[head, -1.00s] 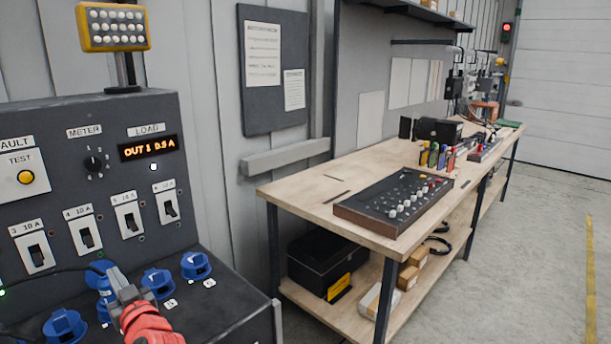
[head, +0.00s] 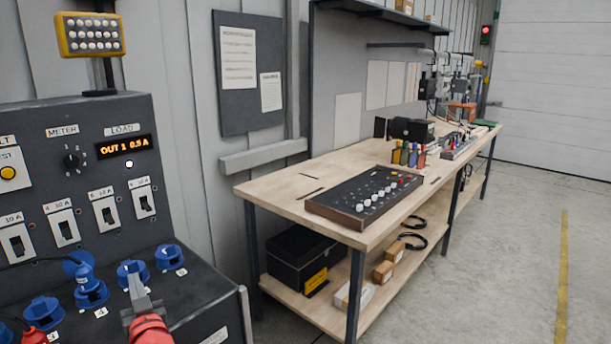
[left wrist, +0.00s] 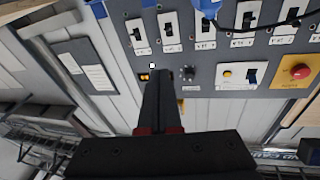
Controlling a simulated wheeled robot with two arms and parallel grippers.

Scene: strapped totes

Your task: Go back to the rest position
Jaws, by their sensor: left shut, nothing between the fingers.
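My left gripper (head: 136,278) is shut and empty in the head view, at the lower left. It appears in front of the sloped socket deck, right of a blue plug (head: 84,272) seated in a blue socket. I cannot tell its exact height above the deck. In the left wrist view its dark fingers (left wrist: 161,76) are together, with the switch panel (left wrist: 207,75) beyond them. My right gripper is in neither view.
The dark test panel (head: 108,187) stands close at the left, with blue sockets (head: 168,257) and a red plug (head: 42,314) below. A wooden workbench (head: 275,190) holding a black control box (head: 330,210) stands to the right. The floor (head: 480,270) at right is clear.

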